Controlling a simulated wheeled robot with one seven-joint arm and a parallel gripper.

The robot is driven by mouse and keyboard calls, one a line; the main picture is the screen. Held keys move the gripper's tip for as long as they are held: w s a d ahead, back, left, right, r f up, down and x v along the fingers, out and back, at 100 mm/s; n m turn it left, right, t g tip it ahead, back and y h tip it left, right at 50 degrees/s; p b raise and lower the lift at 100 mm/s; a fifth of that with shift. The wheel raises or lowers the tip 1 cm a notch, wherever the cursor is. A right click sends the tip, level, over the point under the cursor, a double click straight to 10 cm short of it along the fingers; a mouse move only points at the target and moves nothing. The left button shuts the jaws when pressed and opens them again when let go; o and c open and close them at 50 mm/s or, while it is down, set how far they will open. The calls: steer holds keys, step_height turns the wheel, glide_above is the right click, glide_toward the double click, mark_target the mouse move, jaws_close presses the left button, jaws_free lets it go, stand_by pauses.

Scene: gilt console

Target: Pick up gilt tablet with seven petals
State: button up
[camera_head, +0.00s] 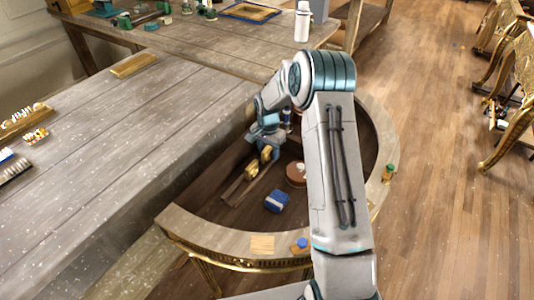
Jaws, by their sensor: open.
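Two gilt tablets stand in a slotted wooden rack (236,188) inside the recessed top of the gilt console (196,232). One is the nearer gilt tablet (252,168), the other the farther gilt tablet (266,154). Both are too small for me to count petals, so I cannot tell which has seven. My gripper (264,146) is at the far end of the rack, close above the farther tablet. It is open. I cannot tell whether its fingers are beside the tablet or touching it. My arm hides the right part of the console's recess.
A blue cloth-like block (276,201) and a round brown box (296,174) lie in the recess right of the rack. A pale wooden block (262,244) and a blue-capped jar (302,243) stand on the front rim. A long workbench (120,135) borders the left.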

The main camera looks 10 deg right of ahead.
jaws_close()
stand_by(0.3)
